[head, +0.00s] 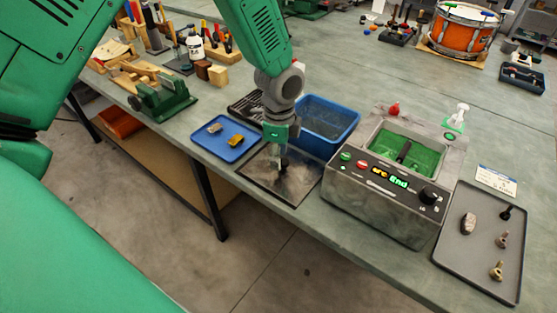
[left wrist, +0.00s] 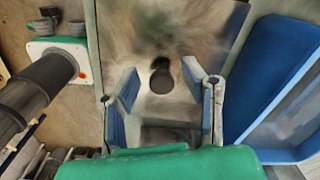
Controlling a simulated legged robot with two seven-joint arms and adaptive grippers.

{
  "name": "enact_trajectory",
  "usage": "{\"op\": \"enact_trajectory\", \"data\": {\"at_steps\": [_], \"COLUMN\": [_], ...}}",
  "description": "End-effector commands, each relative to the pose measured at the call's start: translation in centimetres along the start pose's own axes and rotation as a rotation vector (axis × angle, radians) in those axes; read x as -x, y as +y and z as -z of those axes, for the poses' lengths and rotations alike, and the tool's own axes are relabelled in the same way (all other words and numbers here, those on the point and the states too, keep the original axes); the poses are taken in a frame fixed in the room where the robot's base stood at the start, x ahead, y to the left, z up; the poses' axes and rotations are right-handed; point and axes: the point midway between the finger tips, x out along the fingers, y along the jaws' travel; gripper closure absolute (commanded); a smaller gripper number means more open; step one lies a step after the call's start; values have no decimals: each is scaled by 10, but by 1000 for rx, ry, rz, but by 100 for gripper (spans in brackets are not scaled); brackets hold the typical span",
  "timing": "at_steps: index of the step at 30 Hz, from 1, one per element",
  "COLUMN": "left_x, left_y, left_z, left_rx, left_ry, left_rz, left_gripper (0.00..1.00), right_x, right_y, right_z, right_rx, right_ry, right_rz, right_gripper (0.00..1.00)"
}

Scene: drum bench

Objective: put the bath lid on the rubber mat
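The bath lid (head: 297,179) is a brushed-metal panel with a dark knob; it lies flat on the dark rubber mat (head: 293,203), whose border shows around it. In the left wrist view the lid (left wrist: 200,45) fills the upper middle, with its knob (left wrist: 161,77) between my fingers. My left gripper (head: 280,163) points down just above the lid. In the left wrist view its fingers (left wrist: 163,98) are spread apart, with gaps to the knob. The bath (head: 380,198) stands uncovered to the right, with a green inside and a dark bar in it. My right gripper is not in view.
A blue basin (head: 345,141) stands close behind the mat. A blue tray (head: 222,152) with small parts lies to the left. A grey tray (head: 465,253) with small metal parts is at the right. Tools and a green vise (head: 165,101) occupy the far-left bench.

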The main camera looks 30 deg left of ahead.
Motion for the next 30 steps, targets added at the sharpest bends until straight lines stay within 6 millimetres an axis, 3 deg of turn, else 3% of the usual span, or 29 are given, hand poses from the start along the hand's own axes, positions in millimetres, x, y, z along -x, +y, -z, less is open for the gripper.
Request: {"op": "enact_trajectory", "data": {"at_steps": [6, 12, 18, 30], "left_x": [52, 84, 97, 97], "left_y": [-1, -1, -1, -1], "left_z": [0, 0, 0, 0], "left_rx": [1, 1, 1, 1], "left_ry": [3, 3, 2, 2], "left_rz": [5, 3, 1, 1], "left_gripper": [62, 62, 62, 62], "right_x": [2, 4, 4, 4], "right_y": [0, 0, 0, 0], "right_z": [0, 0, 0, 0], "right_rx": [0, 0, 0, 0], "right_ry": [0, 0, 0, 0], "right_rz": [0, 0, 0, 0], "right_gripper": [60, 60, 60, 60]}}
